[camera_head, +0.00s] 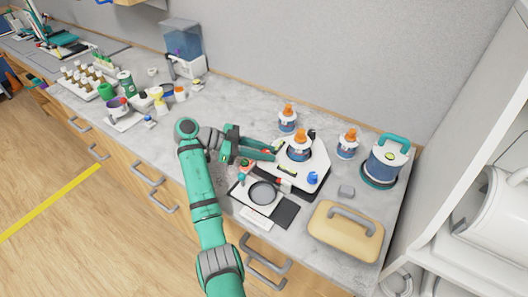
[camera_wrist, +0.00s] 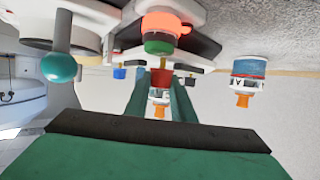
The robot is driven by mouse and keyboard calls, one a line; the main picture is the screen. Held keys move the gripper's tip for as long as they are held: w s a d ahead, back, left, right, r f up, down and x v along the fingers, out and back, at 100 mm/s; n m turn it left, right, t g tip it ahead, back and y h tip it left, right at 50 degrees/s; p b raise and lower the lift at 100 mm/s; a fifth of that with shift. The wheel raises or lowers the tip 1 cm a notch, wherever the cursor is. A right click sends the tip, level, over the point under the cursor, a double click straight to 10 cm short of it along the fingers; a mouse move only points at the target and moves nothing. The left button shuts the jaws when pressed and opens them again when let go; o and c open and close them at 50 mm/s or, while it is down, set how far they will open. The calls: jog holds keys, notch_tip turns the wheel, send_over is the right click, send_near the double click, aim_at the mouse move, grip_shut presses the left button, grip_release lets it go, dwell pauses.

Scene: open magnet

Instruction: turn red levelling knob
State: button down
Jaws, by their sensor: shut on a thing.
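The red levelling knob (camera_wrist: 161,78) sits between the tips of my gripper (camera_wrist: 161,88) in the wrist view, and the two green fingers are shut on it. In the head view my gripper (camera_head: 276,152) reaches to the left back side of the white levelling device (camera_head: 318,161). The knob is mostly hidden there by the fingers and the device. A blue knob (camera_head: 312,177) stands at the device's front right; a blue knob (camera_wrist: 119,73) also shows in the wrist view. An orange-capped bottle (camera_head: 299,150) stands on the device.
Orange-capped bottles (camera_head: 287,121) (camera_head: 347,145) stand behind and right of the device. A plate with a round grey disc (camera_head: 262,193) lies in front, close under my arm. A green-handled canister (camera_head: 385,160) and a beige handled block (camera_head: 345,232) are at the right.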

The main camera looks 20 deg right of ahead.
jog(key=c, duration=1.5)
grip_release()
jog(key=shift+d, duration=0.1)
jog(key=v, duration=1)
jog(key=shift+a+r, duration=0.1)
jog(key=shift+a, duration=0.3)
jog(key=shift+w, duration=0.1)
